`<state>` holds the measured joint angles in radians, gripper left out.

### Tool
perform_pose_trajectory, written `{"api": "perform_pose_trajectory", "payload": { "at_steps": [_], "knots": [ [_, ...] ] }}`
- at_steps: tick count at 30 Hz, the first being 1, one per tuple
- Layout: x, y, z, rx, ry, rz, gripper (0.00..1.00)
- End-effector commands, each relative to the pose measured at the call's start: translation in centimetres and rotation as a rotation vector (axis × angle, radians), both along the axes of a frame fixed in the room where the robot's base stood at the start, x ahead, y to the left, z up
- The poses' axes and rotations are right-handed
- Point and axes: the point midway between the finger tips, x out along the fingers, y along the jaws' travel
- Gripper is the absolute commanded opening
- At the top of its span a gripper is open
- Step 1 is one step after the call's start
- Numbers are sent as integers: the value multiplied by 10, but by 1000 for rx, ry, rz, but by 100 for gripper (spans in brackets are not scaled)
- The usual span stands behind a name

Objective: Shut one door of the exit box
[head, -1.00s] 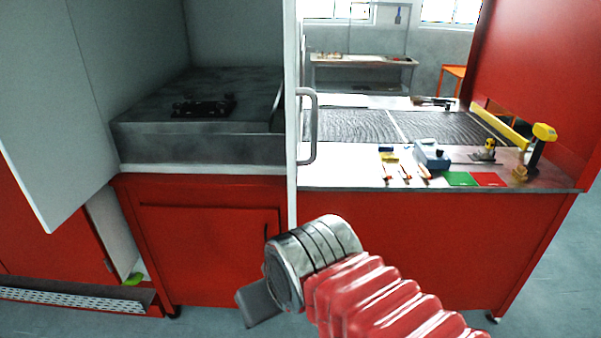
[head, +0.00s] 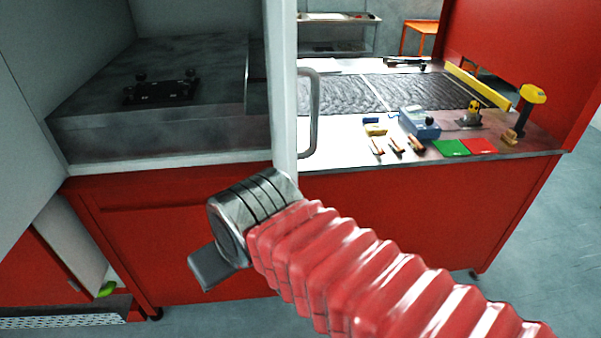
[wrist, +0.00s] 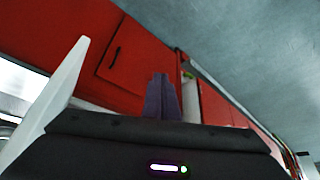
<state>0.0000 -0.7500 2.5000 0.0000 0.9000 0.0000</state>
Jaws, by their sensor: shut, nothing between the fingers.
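The exit box (head: 200,160) stands open at the left in the head view. Its left door (head: 20,185) is swung wide. Its right door (head: 284,80) also stands open, seen nearly edge-on, with a grey bar handle (head: 315,115) on its right face. My gripper shows in the wrist view (wrist: 162,78), its dark fingers together and empty. In that view a white panel (wrist: 60,95), apparently a door, stands to the left of the fingers, apart from them.
Inside the box lies a dark grey block (head: 160,135) with a black fixture (head: 160,90). To the right is a red bench with a mesh belt (head: 350,92), a blue device (head: 420,123), green (head: 450,148) and red (head: 481,146) pads and a yellow-topped tool (head: 532,95). Floor (head: 540,240) is clear at right.

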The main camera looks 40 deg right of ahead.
Motion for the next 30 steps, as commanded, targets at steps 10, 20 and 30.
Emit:
{"api": "perform_pose_trajectory", "payload": {
  "at_steps": [10, 20, 30],
  "knots": [
    [0, -1, 0, -1, 5, -3, 0],
    [-2, -31, -20, 8, 138, -60, 0],
    [-16, -85, -49, 105, 333, -130, 0]
  ]
}}
